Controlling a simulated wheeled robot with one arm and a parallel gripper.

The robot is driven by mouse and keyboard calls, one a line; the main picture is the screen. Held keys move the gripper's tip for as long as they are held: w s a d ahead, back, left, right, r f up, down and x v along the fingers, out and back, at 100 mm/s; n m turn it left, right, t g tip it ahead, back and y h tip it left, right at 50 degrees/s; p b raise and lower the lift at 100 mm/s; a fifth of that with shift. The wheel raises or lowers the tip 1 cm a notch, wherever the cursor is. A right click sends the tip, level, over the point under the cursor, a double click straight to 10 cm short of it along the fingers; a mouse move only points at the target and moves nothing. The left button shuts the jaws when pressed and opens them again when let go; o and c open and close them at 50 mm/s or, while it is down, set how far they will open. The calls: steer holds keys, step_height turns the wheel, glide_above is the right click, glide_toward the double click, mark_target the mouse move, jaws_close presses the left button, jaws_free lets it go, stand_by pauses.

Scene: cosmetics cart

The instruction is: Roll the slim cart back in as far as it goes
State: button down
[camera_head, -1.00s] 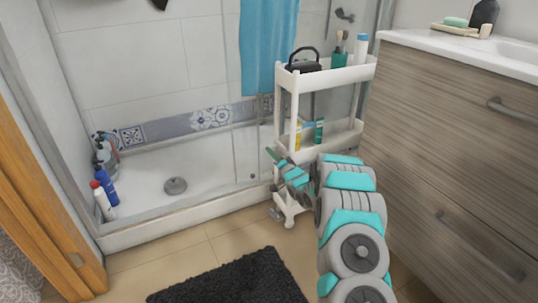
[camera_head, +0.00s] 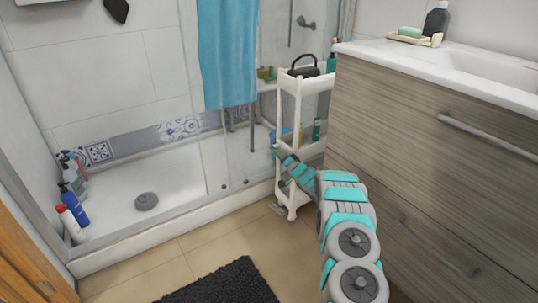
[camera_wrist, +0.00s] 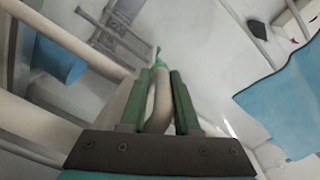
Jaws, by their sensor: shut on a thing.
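The slim white cart (camera_head: 291,85) stands in the gap between the shower and the wood-grain vanity. Its front end sticks out past the vanity, and its rear part is hidden behind the vanity. A black-handled container (camera_head: 304,68) sits in its top tray. In the wrist view, the green fingers (camera_wrist: 163,88) are closed around a pale upright bar (camera_wrist: 160,104) of the cart. How far the cart's back is from the wall cannot be seen.
The vanity (camera_head: 415,150) is close on the right, with protruding drawer handles. The shower tray edge (camera_head: 150,232) and glass are on the left. A dark mat (camera_head: 225,284) lies on the tiled floor. A blue towel (camera_head: 227,55) hangs on the shower.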

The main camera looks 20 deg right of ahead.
steer(key=shift+w+d+r, duration=0.15)
steer(key=shift+d+r, duration=0.05)
steer(key=shift+d, duration=0.3)
steer(key=shift+w+d+r, duration=0.2)
steer(key=shift+d+r, duration=0.05)
steer(key=shift+d, duration=0.25)
steer(key=shift+w+d+r, duration=0.15)
steer(key=shift+d+r, duration=0.05)
steer(key=shift+d, duration=0.4)
steer(key=c, duration=0.8)
jaws_free()
steer(key=shift+o, duration=0.2)
steer(key=shift+f, duration=0.2)
steer(key=shift+s+f, duration=0.15)
steer(key=shift+f, duration=0.1)
glide_toward(283, 147)
steer(key=shift+w+a+f, duration=0.3)
steer(key=shift+w+a, duration=0.2)
steer(key=shift+w, duration=0.1)
